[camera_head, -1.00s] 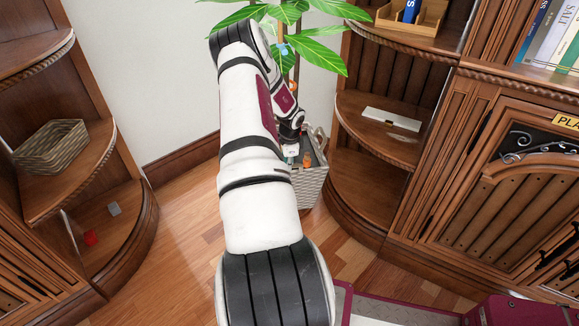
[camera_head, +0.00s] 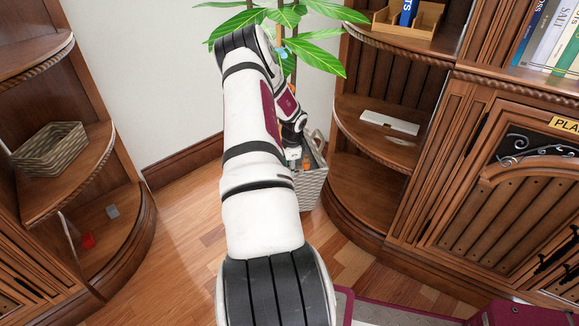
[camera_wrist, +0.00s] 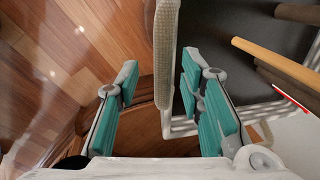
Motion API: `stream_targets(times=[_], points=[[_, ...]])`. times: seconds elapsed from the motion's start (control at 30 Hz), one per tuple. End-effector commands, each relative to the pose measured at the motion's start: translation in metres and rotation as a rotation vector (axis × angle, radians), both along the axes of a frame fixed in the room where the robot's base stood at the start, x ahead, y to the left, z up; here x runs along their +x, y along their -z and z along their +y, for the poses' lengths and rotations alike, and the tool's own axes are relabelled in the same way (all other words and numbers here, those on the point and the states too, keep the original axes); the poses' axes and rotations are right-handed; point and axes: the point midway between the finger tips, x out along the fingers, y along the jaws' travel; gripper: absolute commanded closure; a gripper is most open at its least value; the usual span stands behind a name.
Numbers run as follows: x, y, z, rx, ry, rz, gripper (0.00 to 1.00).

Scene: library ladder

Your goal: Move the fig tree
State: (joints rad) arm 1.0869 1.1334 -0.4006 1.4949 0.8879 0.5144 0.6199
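The fig tree (camera_head: 312,55) has broad green leaves and stands in a pale woven basket planter (camera_head: 313,188) on the floor between two shelf units. My arm covers part of the trunk and the planter's left side. My gripper (camera_wrist: 160,80) has teal finger pads that are spread apart. In the wrist view the planter's woven wall (camera_wrist: 166,50) runs between the fingers, very near the right pad and with a gap to the left one. The planter's dark inside and several stem-like rods lie at the right. In the head view the gripper is mostly hidden at the planter's rim.
A curved corner shelf (camera_head: 375,195) stands close to the planter's right, with a white flat item (camera_head: 390,122) on it. Another curved shelf at left holds a woven basket (camera_head: 50,150). Wooden floor (camera_head: 185,235) is clear between them.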

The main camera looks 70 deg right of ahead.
Motion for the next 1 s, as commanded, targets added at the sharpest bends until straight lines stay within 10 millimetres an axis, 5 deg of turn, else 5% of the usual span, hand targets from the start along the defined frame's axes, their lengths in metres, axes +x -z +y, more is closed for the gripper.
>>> stream_targets(times=[0.33, 0.73, 1.0], points=[[0.001, -0.012, 0.0, -0.005, 0.0, -0.003, 0.65], [-0.007, -0.087, 0.013, -0.004, 0.0, -0.002, 0.65], [-0.01, -0.116, 0.019, -0.003, -0.001, -0.001, 0.65]])
